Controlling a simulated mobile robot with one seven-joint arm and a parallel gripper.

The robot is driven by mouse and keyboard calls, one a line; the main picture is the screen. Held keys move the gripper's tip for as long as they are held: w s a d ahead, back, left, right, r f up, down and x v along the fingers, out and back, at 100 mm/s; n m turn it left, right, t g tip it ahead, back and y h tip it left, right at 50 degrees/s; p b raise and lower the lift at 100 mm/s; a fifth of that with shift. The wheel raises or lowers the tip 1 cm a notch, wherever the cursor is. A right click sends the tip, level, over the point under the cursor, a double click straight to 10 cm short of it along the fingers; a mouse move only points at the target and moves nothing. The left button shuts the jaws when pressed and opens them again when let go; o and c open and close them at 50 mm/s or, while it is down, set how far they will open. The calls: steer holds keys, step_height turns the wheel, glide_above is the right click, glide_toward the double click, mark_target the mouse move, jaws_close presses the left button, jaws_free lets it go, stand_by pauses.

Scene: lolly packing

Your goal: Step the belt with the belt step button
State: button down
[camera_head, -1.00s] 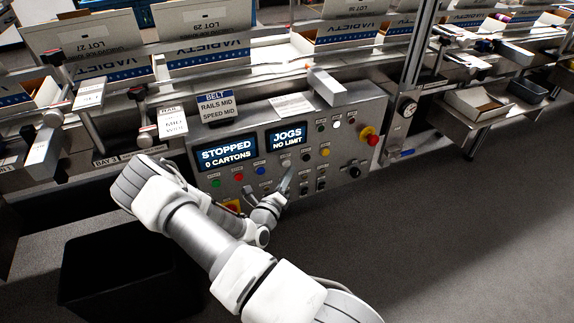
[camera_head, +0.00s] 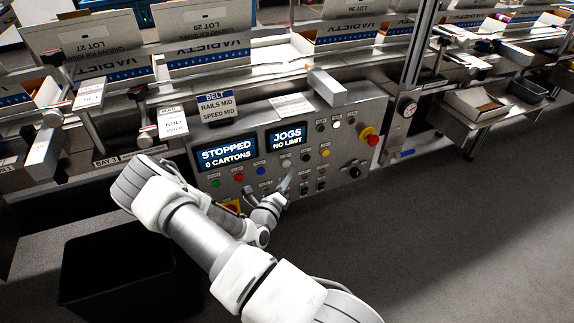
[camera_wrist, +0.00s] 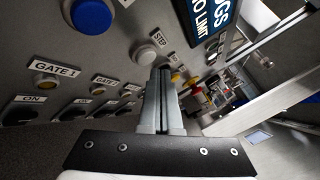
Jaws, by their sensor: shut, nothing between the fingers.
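The control panel (camera_head: 335,130) stands ahead with its screens reading STOPPED, 0 CARTONS (camera_head: 226,156) and JOGS, NO LIMIT (camera_head: 287,138). The white round button (camera_wrist: 146,54) sits beside the STEP label (camera_wrist: 159,40) in the wrist view. It shows in the head view as a small pale button (camera_head: 286,163) below the JOGS screen. My gripper (camera_wrist: 162,72) is shut and empty, with its tips just below and right of that button in the wrist view. I cannot tell whether the tips touch the panel. My gripper also shows low before the panel in the head view (camera_head: 286,180).
A large blue button (camera_wrist: 91,15) and the GATE 1 button (camera_wrist: 46,81) are close by. A red stop knob (camera_head: 373,139) is at the panel's right. Cartons (camera_head: 205,40) line the conveyor behind. A black bin (camera_head: 115,275) stands at lower left.

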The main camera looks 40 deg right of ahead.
steer(key=shift+w, duration=0.1)
stand_by(0.7)
steer(key=shift+w+d, duration=0.1)
steer(key=shift+w, duration=0.2)
